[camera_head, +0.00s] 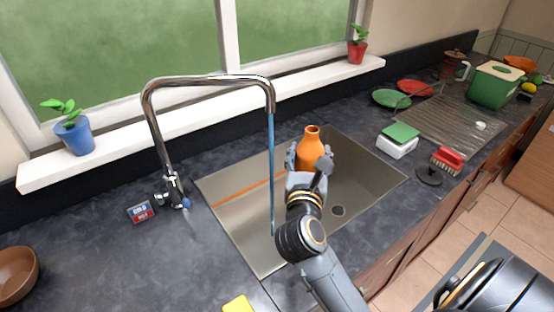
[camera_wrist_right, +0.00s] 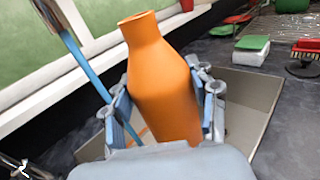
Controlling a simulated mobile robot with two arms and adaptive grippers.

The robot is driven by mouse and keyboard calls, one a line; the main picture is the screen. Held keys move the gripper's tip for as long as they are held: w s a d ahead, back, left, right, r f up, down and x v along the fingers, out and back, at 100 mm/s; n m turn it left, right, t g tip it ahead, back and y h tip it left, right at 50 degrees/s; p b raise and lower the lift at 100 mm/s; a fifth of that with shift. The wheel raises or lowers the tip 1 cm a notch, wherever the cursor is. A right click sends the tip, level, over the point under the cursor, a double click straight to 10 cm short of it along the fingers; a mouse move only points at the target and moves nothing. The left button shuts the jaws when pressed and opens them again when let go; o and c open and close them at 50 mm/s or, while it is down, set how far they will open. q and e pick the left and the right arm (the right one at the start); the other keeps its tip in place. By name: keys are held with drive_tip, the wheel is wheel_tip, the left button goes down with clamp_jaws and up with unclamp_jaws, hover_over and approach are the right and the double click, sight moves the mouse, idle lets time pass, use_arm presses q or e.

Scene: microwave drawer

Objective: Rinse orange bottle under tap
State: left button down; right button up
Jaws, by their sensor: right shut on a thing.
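The orange bottle (camera_head: 311,150) is upright above the sink (camera_head: 365,180), with its neck at the top. My right gripper (camera_head: 310,160) is shut on the bottle's body; in the right wrist view the bottle (camera_wrist_right: 163,80) stands between the two fingers (camera_wrist_right: 163,108). The silver tap (camera_head: 205,80) arches over the sink from the left. A blue water stream (camera_head: 271,170) falls from its spout into the sink, to the left of the bottle and apart from it in the head view. The stream also shows left of the bottle in the wrist view (camera_wrist_right: 88,68). My left gripper is not in view.
A green-and-white sponge block (camera_head: 398,140) and a red brush (camera_head: 447,160) lie right of the sink. Beyond are a drying rack (camera_head: 450,120) and a green container (camera_head: 492,86). A brown bowl (camera_head: 16,275) is at the left. The counter left of the sink is mostly clear.

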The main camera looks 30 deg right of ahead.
drive_tip(key=shift+r, duration=0.1)
idle(0.4)
drive_tip(key=shift+s+d+r+p, duration=0.15)
drive_tip(key=shift+s+r+p, duration=0.1)
drive_tip(key=shift+p, duration=0.1)
drive_tip(key=s+r+p, duration=0.1)
drive_tip(key=s+d+r+p, duration=0.1)
drive_tip(key=s+r+p, duration=0.1)
drive_tip(key=s, duration=0.1)
drive_tip(key=shift+d+r, duration=0.2)
drive_tip(key=shift+d, duration=0.2)
drive_tip(key=shift+f, duration=0.1)
